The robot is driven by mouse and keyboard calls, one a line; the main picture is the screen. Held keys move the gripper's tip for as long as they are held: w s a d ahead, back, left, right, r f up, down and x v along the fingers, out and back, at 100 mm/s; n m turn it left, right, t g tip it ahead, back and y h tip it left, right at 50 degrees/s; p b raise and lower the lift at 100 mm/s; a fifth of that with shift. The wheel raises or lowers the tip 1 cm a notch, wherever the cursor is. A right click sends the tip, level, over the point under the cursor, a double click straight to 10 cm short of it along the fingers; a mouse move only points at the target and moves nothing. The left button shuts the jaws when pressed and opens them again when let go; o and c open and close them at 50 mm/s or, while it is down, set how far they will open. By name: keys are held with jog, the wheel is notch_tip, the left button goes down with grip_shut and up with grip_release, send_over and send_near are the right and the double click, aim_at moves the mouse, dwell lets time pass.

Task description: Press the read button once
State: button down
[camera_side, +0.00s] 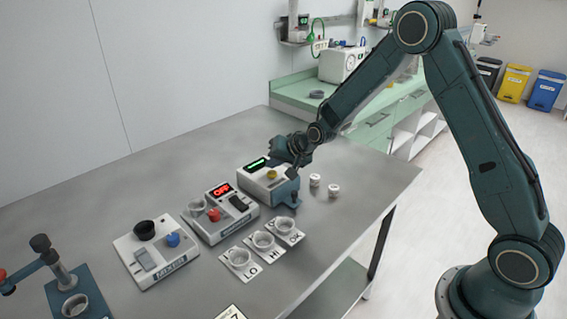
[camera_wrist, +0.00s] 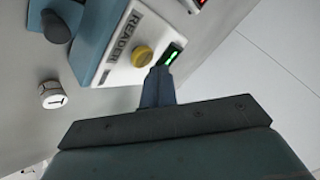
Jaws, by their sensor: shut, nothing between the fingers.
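The reader (camera_side: 254,184) is a white box with a blue-grey part on its right, standing on the metal table. In the wrist view its white top (camera_wrist: 122,72) bears the label READER. The read button, taken to be the round yellow one (camera_wrist: 142,56), sits on that top and also shows in the side view (camera_side: 272,174). A small display (camera_wrist: 172,55) beside it is lit green. My gripper (camera_wrist: 158,72) is shut and empty, its fingertips close beside the button and display. Height above the top is hard to tell. In the side view my gripper (camera_side: 294,166) is over the reader.
Two small white pots (camera_side: 324,186) stand right of the reader. A device with a red display (camera_side: 219,189) and the mixer (camera_side: 155,252) stand to its left. Several cups on labelled cards (camera_side: 264,241) lie in front. The table's right front is clear.

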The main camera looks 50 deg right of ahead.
aim_at(275, 174)
jog(key=shift+f, duration=1)
dwell(1.7)
jog(key=shift+r, duration=0.95)
jog(key=shift+r, duration=0.1)
jog(key=shift+r, duration=2.4)
jog(key=shift+r, duration=0.1)
